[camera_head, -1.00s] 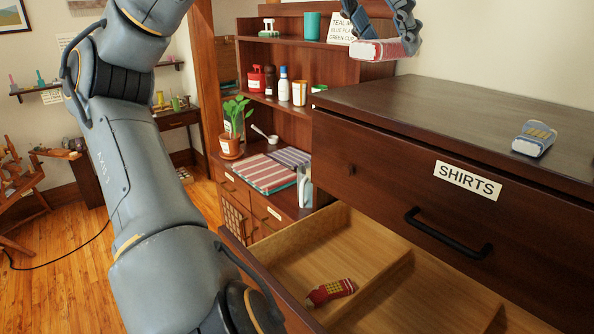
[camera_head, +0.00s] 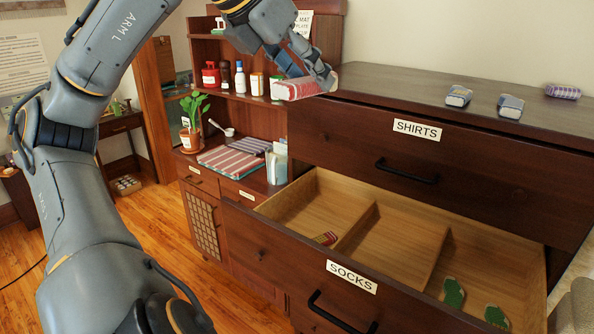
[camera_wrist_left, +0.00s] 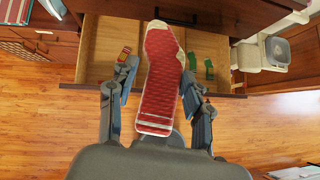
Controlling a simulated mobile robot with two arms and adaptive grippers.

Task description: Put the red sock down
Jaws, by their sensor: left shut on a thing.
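My left gripper (camera_head: 300,72) is shut on a red sock with white trim (camera_head: 298,89), held in the air above the open socks drawer (camera_head: 262,220). In the left wrist view the red sock (camera_wrist_left: 160,80) lies between the fingers of my left gripper (camera_wrist_left: 155,82), toe pointing away. The drawer has three compartments. A red sock with yellow marks (camera_head: 326,238) lies in the left one, partly hidden by the drawer front. The middle one looks empty. Two green socks (camera_head: 453,292) (camera_head: 496,316) lie apart in the right one. My right gripper is not in view.
The closed shirts drawer (camera_head: 345,140) is above the open one. Several folded bundles (camera_head: 459,96) lie on the dresser top (camera_head: 400,92). Behind stand a potted plant (camera_head: 190,125), a striped cloth (camera_head: 233,160) and shelves with bottles (camera_head: 240,78).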

